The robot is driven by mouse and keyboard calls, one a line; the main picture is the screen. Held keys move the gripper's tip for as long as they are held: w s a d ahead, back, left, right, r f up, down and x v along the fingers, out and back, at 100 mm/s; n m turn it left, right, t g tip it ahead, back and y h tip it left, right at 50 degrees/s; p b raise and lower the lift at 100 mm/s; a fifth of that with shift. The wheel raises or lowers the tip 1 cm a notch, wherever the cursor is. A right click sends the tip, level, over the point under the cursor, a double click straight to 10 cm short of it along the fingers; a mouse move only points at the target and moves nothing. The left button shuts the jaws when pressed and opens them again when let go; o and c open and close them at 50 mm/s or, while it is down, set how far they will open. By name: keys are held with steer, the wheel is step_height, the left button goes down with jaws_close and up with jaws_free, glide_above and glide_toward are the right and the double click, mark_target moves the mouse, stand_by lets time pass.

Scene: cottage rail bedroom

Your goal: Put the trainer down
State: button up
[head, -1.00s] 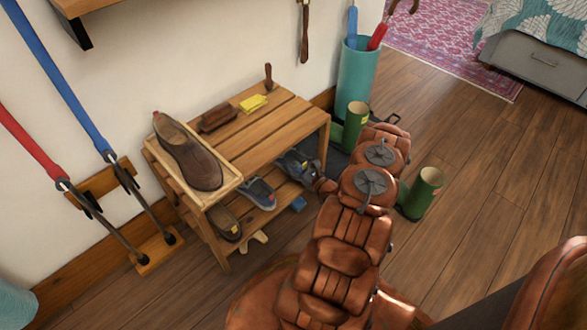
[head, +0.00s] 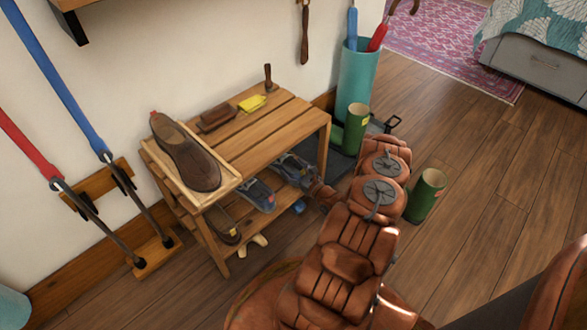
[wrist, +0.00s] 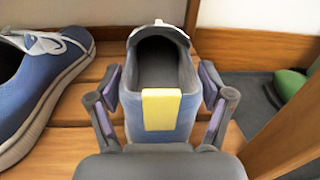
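A blue trainer (wrist: 160,110) with a dark opening and a yellow heel tab (wrist: 161,109) rests on the wooden slats, heel towards me. In the head view the trainer (head: 292,168) is on the rack's lower shelf, partly hidden. My gripper (wrist: 160,80) has one finger on each side of its heel; narrow gaps show between the pads and the shoe, so it looks open around it. A second blue trainer (wrist: 40,75) with a white sole lies to the left; in the head view it (head: 257,194) is also on the lower shelf.
The wooden rack (head: 270,135) bears a brown shoe (head: 185,155) in a tray, plus brushes. A rack post (wrist: 285,130) stands close right of my gripper. Green boots (head: 355,130) and (head: 426,195) flank my arm. A turquoise stand (head: 358,85) is behind.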

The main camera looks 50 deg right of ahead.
steer(key=shift+o, duration=0.9)
steer(key=shift+s, duration=0.1)
steer(key=s+a+p, duration=0.1)
steer(key=s+p, duration=0.3)
steer(key=s, duration=0.7)
steer(key=shift+s+a, duration=0.15)
steer(key=shift+s, duration=0.25)
